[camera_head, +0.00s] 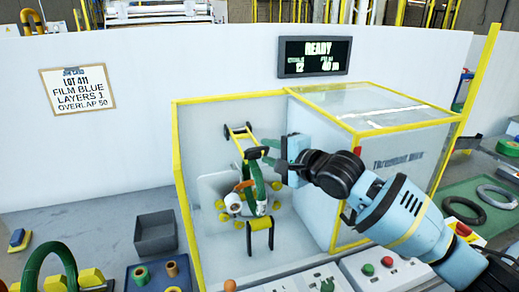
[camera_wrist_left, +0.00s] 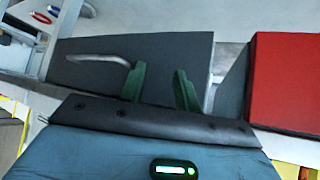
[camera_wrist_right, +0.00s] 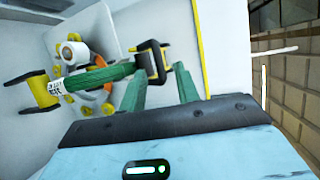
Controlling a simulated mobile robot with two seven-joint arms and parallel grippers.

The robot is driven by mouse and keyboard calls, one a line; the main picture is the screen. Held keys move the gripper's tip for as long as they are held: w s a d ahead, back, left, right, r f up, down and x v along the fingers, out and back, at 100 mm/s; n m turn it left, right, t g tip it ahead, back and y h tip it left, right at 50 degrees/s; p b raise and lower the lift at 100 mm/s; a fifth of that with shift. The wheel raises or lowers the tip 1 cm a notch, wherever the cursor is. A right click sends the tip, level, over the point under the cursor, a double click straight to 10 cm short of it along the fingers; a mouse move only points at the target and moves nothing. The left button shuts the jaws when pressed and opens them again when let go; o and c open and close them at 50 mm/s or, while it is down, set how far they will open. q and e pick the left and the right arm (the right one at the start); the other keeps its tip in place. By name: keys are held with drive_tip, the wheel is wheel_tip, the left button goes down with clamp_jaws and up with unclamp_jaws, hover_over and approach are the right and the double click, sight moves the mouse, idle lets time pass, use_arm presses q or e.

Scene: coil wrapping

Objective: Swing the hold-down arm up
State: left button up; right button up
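A yellow and black bracket (camera_head: 241,140), which looks like the hold-down arm, stands at the top of the wrapping machine above a green ring-shaped coil (camera_head: 257,185). My right gripper (camera_head: 265,154) is just right of the bracket's lower black end. In the right wrist view, the bracket (camera_wrist_right: 153,60) appears between and beyond the green fingertips of my right gripper (camera_wrist_right: 160,72). Those fingers are apart; contact is not clear. My left gripper (camera_wrist_left: 162,72) shows only in its wrist view, with fingers apart and nothing between them, over a dark grey surface.
A white film roll (camera_head: 232,201) sits beside the coil. A yellow and black roller stand (camera_head: 260,236) is below it. A yellow-edged frame (camera_head: 181,190) and clear cover (camera_head: 365,103) enclose the machine. A grey bin (camera_head: 155,232) and red block (camera_wrist_left: 287,80) also show.

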sight(259, 149)
drive_tip(key=shift+x, duration=2.2)
clamp_jaws()
